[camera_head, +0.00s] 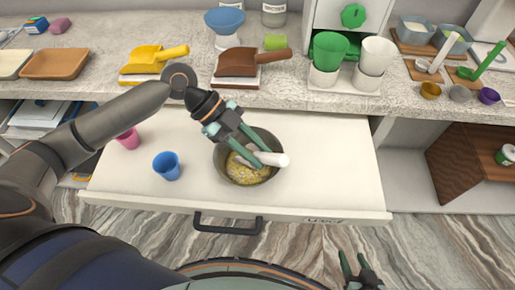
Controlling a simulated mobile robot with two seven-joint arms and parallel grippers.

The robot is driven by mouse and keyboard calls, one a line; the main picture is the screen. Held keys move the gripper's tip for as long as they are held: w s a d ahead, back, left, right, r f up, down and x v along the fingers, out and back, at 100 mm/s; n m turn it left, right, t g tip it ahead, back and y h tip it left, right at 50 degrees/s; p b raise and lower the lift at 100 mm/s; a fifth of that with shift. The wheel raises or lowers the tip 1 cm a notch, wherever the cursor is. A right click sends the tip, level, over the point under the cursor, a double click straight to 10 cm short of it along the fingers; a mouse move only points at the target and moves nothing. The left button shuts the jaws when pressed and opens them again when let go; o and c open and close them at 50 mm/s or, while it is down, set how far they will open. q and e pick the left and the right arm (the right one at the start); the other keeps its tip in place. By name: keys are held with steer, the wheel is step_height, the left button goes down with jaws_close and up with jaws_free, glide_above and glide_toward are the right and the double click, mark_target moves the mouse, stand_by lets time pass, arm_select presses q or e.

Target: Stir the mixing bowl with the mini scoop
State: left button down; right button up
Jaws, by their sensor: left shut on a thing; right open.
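The mixing bowl (222,167) is dark grey and stands in the open white drawer, with a yellowish, speckled mix (245,175) in it. My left gripper (262,161) reaches down over the bowl from the upper left. It is shut on a white, round-ended piece, which looks like the mini scoop (277,159). The scoop lies tilted across the bowl, its right end at the rim. The fingers hide part of the scoop, so I cannot tell how deep it sits in the mix. My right gripper (354,263) is open and empty at the bottom edge, in front of the drawer.
A blue cup (167,166) and a pink cup (129,139) stand left of the bowl in the drawer (335,165). The drawer's right side is clear.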

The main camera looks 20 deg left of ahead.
mark_target(272, 154)
arm_select(q)
steer(key=shift+s+d+r+y+p, duration=0.1)
steer(key=shift+d+r+y+p, duration=0.15)
steer(key=shift+r+y+p, duration=0.35)
steer(key=shift+s+d+r+m+t+y+p, duration=0.15)
steer(key=shift+d+t+y+p, duration=0.1)
steer(key=shift+d+y+p, duration=0.25)
steer(key=shift+s+d+r+m+t+y+p, duration=0.15)
steer(key=shift+d+t+y+p, duration=0.1)
steer(key=shift+y+p, duration=0.3)
steer(key=r+y+p, duration=0.1)
steer(key=r+p, duration=0.1)
steer(key=p, duration=0.1)
steer(key=shift+d, duration=0.1)
steer(key=shift+d+r+y+p, duration=0.1)
steer(key=shift+r+y+p, duration=0.15)
steer(key=shift+r+p, duration=0.65)
steer(key=shift+f, duration=0.25)
